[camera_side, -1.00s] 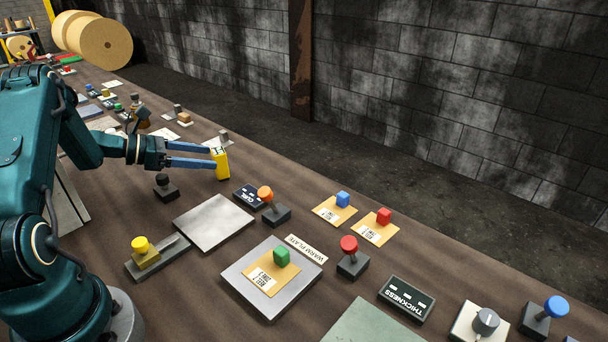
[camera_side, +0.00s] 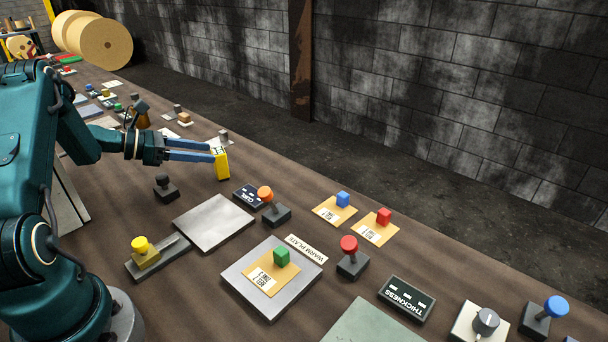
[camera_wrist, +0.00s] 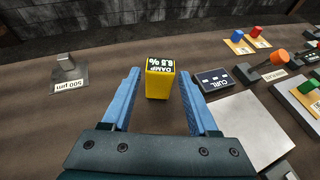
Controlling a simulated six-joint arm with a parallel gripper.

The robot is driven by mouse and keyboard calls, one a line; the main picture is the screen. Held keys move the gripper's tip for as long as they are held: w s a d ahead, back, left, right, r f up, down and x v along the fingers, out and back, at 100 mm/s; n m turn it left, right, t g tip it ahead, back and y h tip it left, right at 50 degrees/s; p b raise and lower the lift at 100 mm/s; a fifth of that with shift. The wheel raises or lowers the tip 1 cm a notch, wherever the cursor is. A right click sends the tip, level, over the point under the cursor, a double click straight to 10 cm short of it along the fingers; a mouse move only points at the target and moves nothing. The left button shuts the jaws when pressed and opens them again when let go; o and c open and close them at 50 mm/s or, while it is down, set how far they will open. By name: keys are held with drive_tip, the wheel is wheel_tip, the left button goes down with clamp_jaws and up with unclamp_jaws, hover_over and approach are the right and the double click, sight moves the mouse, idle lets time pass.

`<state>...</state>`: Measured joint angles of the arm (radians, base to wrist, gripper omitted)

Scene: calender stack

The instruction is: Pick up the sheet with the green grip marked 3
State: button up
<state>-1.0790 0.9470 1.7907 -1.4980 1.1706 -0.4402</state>
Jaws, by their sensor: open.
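The sheet with the green grip (camera_side: 281,256) is a tan sheet (camera_side: 264,283) with a white label, lying on the square metal warm plate (camera_side: 243,293). The number on its label is too small to read surely. The green grip also shows at the right edge of the wrist view (camera_wrist: 307,86). My gripper (camera_side: 214,155) is open, well to the upper left of that sheet in the side view. In the wrist view, a yellow block marked DAMP 6.5 % (camera_wrist: 159,82) stands between and just beyond my blue fingertips (camera_wrist: 158,88), with gaps on both sides.
Sheets with blue (camera_side: 343,199) and red (camera_side: 384,216) grips lie behind the warm plate. An orange-knobbed lever (camera_side: 266,194), a red-knobbed lever (camera_side: 349,244) and the CURL display (camera_side: 249,197) stand nearby. A bare metal plate (camera_side: 213,222) lies left of the warm plate.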

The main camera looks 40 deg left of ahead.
sight(268, 252)
wheel_tip(268, 252, up, 5)
drive_tip(key=d+m+g+h, duration=0.4)
drive_tip(key=d+m+h, duration=0.25)
drive_tip(key=d, duration=0.35)
drive_tip(key=s+d+f+m+g, duration=0.1)
drive_tip(key=s+d+m+g, duration=0.1)
drive_tip(key=s+d+f+m+g+h, duration=0.1)
drive_tip(key=d+f+m+g, duration=0.1)
drive_tip(key=g, duration=0.1)
drive_tip(key=s+d+f+m+g+h, duration=0.1)
drive_tip(key=s+d+m+g, duration=0.1)
drive_tip(key=d+m+g, duration=0.1)
drive_tip(key=shift+s+f, duration=0.35)
drive_tip(key=shift+f, duration=0.3)
drive_tip(key=shift+d+f, duration=0.2)
drive_tip(key=shift+d, duration=0.1)
drive_tip(key=x, duration=1.1)
drive_tip(key=shift+s+d+r, duration=0.15)
drive_tip(key=shift+s+d, duration=0.05)
clamp_jaws()
